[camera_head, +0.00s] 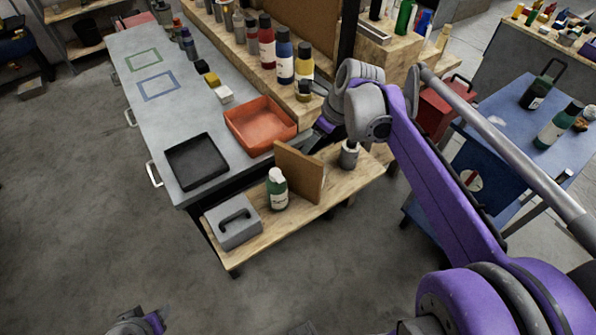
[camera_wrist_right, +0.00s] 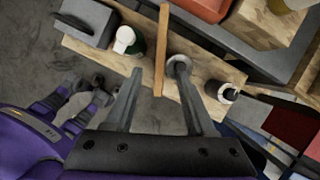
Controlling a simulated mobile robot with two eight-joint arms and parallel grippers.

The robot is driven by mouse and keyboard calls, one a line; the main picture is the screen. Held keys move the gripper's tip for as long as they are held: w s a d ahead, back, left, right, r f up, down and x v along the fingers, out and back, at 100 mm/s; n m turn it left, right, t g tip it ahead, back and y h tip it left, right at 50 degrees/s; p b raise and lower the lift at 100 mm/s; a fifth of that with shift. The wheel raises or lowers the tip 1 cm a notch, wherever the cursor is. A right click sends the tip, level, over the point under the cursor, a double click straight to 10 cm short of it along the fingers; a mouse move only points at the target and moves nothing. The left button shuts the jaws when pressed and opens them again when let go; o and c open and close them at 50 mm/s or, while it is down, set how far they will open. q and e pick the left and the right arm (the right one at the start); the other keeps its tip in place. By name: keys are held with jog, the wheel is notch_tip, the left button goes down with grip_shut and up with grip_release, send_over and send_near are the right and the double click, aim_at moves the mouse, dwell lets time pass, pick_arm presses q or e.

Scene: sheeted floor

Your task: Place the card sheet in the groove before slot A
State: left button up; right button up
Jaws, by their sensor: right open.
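A thin brown sheet (camera_head: 299,172), the likely card sheet, stands on edge on the low wooden shelf. In the right wrist view the sheet (camera_wrist_right: 161,45) shows nearly edge-on. My right gripper (camera_wrist_right: 158,70) is open, with one finger to each side of the sheet in that view; I see no finger touching it. My left gripper (camera_head: 137,323) shows only partly at the bottom edge. I cannot make out a groove or a slot A label.
A green bottle (camera_head: 277,189) and a grey handled block (camera_head: 233,221) stand left of the sheet, a grey cylinder (camera_head: 349,155) right of it. A black tray (camera_head: 196,162) and an orange tray (camera_head: 260,125) lie on the grey bench (camera_head: 150,120). Bottles line the ledge behind.

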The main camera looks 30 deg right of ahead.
aim_at(299, 153)
jog(key=x, duration=0.4)
jog(key=shift+w+a+f, duration=0.1)
jog(key=shift+a+f, duration=0.05)
jog(key=shift+f, duration=0.2)
jog(key=x, duration=0.2)
jog(key=w+x, duration=0.1)
jog(key=x, duration=0.2)
jog(key=shift+r, duration=0.15)
jog(key=shift+a, duration=0.1)
jog(key=shift+f+b, duration=0.35)
jog(key=shift+f, duration=0.05)
jog(key=shift+c, duration=0.2)
grip_shut()
dwell(1.0)
